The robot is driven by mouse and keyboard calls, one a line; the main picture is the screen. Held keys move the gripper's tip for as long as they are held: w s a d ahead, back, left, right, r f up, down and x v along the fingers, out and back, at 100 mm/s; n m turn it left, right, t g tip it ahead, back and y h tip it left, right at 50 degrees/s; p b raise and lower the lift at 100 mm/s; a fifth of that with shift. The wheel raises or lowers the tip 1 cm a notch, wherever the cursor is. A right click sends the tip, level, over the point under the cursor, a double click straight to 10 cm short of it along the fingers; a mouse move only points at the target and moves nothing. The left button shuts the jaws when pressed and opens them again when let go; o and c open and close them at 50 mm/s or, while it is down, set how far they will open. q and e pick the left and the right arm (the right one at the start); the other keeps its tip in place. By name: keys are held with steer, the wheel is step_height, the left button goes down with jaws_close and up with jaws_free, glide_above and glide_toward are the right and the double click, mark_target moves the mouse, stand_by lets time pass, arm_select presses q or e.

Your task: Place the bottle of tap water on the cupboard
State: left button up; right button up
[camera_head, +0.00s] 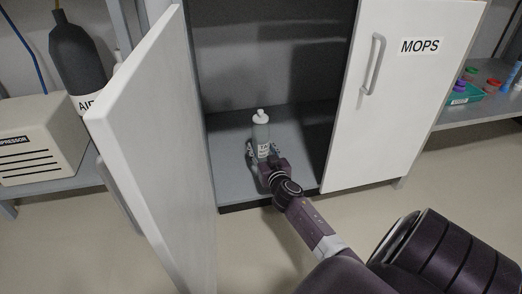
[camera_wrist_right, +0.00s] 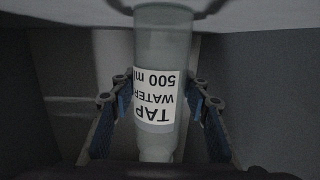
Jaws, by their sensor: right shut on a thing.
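The bottle of tap water (camera_head: 261,131) is pale grey-green with a white cap and a white label, and it is upright inside the open cupboard (camera_head: 228,165). In the right wrist view the bottle (camera_wrist_right: 160,50) shows its label, reading TAP WATER 500 ml upside down. My right gripper (camera_head: 263,153) reaches through the open front and is shut on the bottle, with a finger on either side of it. I cannot tell whether the bottle's base touches the cupboard floor. My left gripper is not in view.
The cupboard's left door (camera_head: 150,130) stands open towards me. Its right door (camera_head: 395,100), marked MOPS, is shut. A compressor (camera_head: 40,140) and a dark cylinder (camera_head: 78,60) stand on the left bench. A teal tray (camera_head: 462,95) is on the right shelf. The cupboard floor around the bottle is clear.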

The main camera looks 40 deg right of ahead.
steer(key=shift+f, duration=0.15)
steer(key=o, duration=1.2)
steer(key=shift+c, duration=0.2)
